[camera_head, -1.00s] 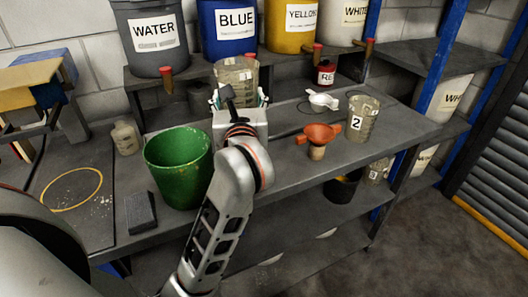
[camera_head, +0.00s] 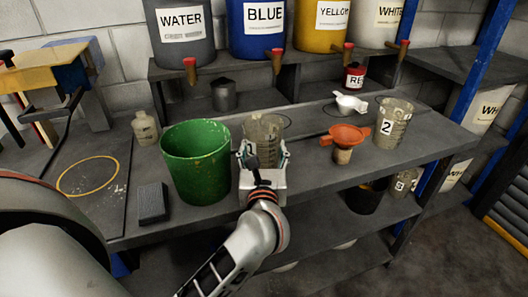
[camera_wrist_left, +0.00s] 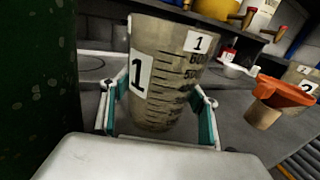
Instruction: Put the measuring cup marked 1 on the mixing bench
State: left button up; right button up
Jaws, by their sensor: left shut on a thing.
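The measuring cup marked 1 (camera_head: 264,129) is a cloudy, stained beaker, right of the green bucket (camera_head: 196,165) in the head view. In the left wrist view the cup (camera_wrist_left: 168,60) stands nearly upright between the teal finger pads, its 1 labels and scale facing the camera. My left gripper (camera_head: 263,157) is shut on it; the gripper also shows in the left wrist view (camera_wrist_left: 160,115). The cup is over the grey bench (camera_head: 310,172); I cannot tell whether its base touches. My right gripper is not in view.
The cup marked 2 (camera_head: 393,124), an orange funnel (camera_head: 345,135) and a white scoop (camera_head: 350,103) are to the right. A dark block (camera_head: 152,203) and a small bottle (camera_head: 145,128) are left. Paint buckets with taps line the back shelf. Bench between gripper and funnel is clear.

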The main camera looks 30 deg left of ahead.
pick_arm(q)
jog(key=shift+f, duration=0.1)
jog(key=shift+f, duration=0.15)
jog(key=o, duration=1.2)
